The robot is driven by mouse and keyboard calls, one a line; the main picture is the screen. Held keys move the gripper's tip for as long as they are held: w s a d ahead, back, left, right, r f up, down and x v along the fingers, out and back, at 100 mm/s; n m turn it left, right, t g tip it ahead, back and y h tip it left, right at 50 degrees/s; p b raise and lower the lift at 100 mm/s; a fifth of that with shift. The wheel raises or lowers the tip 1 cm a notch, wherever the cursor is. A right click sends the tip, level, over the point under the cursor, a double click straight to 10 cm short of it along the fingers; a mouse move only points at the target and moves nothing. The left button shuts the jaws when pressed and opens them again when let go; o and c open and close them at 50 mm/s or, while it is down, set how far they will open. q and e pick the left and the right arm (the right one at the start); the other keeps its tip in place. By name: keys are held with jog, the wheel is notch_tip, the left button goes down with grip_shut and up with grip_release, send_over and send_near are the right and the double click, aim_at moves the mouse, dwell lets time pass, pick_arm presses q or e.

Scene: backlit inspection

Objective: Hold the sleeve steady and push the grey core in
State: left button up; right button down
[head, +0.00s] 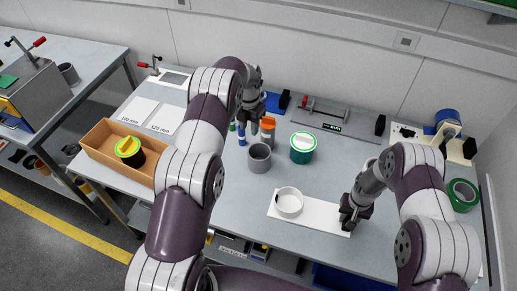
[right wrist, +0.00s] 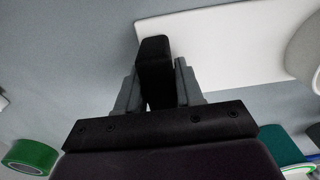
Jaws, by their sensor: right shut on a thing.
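The white round sleeve (head: 289,196) stands upright on a white board (head: 322,220); part of a pale round thing at the wrist view's right edge looks like it. A grey cylinder (head: 259,160), likely the core, stands upright on the table behind the sleeve, apart from it. My right gripper (head: 350,213) is low at the board's right end; in the right wrist view its fingers (right wrist: 160,85) are shut on a black block (right wrist: 154,58) by the white board (right wrist: 220,45). My left gripper (head: 250,118) is behind the grey cylinder; its fingertips are too small to read.
A cardboard tray (head: 100,150) lies left, green tape (head: 463,195) right. A grey fixture (head: 335,120) is at the back. Bare table lies right of the teal jar.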

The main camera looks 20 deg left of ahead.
pick_arm(q)
jog(key=s+d+r+m, duration=0.3)
jog(key=s+r+m, duration=0.3)
jog(key=s+m, duration=0.4)
jog(key=s+d+r+m, duration=0.4)
jog(key=s+r+m, duration=0.3)
jog(key=s+m, duration=0.4)
jog(key=m, duration=0.5)
jog(key=shift+s+d+t, duration=0.2)
jog(key=shift+s+t, duration=0.1)
jog(key=shift+t, duration=0.1)
jog(key=s+m, duration=0.2)
jog(key=s, duration=0.1)
jog(key=s+m, duration=0.3)
jog(key=s+d+m, duration=0.1)
jog(key=s+m, duration=0.1)
jog(key=s, duration=0.1)
jog(key=shift+m, duration=0.3)
jog(key=m+g, duration=0.1)
jog(key=m, duration=0.8)
send_over(264, 173)
jog(key=a, duration=0.1)
notch_tip(264, 173, down, 20)
jog(key=f, duration=0.7)
jog(key=d+f, duration=0.1)
jog(key=f, duration=0.3)
jog(key=shift+w+f, duration=0.15)
jog(key=shift+f, duration=0.05)
grip_shut()
